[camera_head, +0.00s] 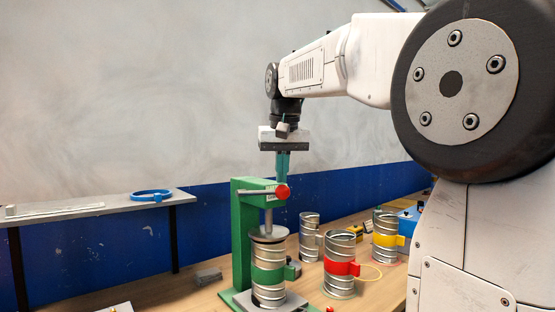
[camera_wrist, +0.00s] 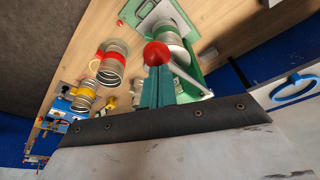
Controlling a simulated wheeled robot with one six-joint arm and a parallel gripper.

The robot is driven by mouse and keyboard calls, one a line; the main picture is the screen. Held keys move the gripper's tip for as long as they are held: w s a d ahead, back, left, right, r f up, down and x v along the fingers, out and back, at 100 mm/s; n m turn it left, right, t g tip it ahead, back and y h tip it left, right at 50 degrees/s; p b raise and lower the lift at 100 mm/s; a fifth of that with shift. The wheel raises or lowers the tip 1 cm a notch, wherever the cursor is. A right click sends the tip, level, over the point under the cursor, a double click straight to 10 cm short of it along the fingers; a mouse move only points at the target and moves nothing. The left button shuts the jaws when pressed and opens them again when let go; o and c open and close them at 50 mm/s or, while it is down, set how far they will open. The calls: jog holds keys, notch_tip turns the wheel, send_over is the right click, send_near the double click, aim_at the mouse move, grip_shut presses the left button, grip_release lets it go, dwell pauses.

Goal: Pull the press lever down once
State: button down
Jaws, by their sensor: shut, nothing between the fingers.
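The green press (camera_head: 242,235) stands on the wooden bench. Its grey lever (camera_head: 252,192) lies about level and ends in a red ball knob (camera_head: 282,192). My gripper (camera_head: 283,178) points down with its teal fingers shut and empty, its tips just above or behind the knob; I cannot tell whether they touch. In the wrist view the knob (camera_wrist: 156,53) sits right at the tips of my gripper (camera_wrist: 157,70). A spiral duct with a green band (camera_head: 268,276) stands under the round press plate (camera_head: 268,233).
Ducts with a red band (camera_head: 341,268) and a yellow band (camera_head: 386,240), and a plain one (camera_head: 309,237), stand to the right of the press. A blue ring (camera_head: 151,195) lies on a grey shelf (camera_head: 95,209) at left. A grey block (camera_head: 208,276) lies left of the press.

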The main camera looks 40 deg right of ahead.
aim_at(283, 186)
jog(key=shift+f, duration=0.2)
jog(key=shift+s+f, duration=0.15)
jog(key=shift+f, duration=0.6)
jog(key=shift+s+f, duration=0.15)
jog(key=shift+f, duration=0.65)
